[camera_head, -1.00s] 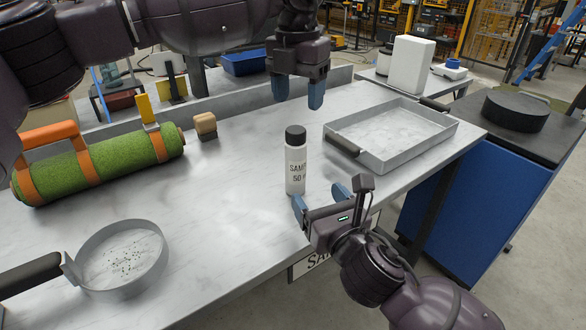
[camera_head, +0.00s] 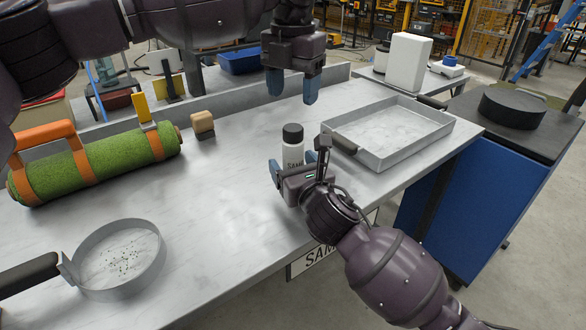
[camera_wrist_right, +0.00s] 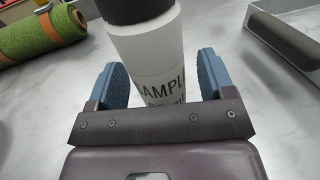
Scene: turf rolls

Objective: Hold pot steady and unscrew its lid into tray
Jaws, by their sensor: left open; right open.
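The white sample pot (camera_head: 292,150) with its black lid (camera_head: 293,133) stands upright on the bench. My right gripper (camera_head: 296,172) is open around the lower part of the pot, which hides the pot's base in the head view. In the right wrist view the pot (camera_wrist_right: 150,55) stands between the two blue fingers, with a gap visible on each side. My left gripper (camera_head: 292,88) is open and empty, above and behind the lid. The grey metal tray (camera_head: 405,153) lies on the bench to the right of the pot.
A green turf roll with orange straps (camera_head: 95,168) lies at the left, near a wooden block (camera_head: 202,125). A round sieve (camera_head: 118,262) with a dark handle is at the front left. The bench between sieve and pot is clear.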

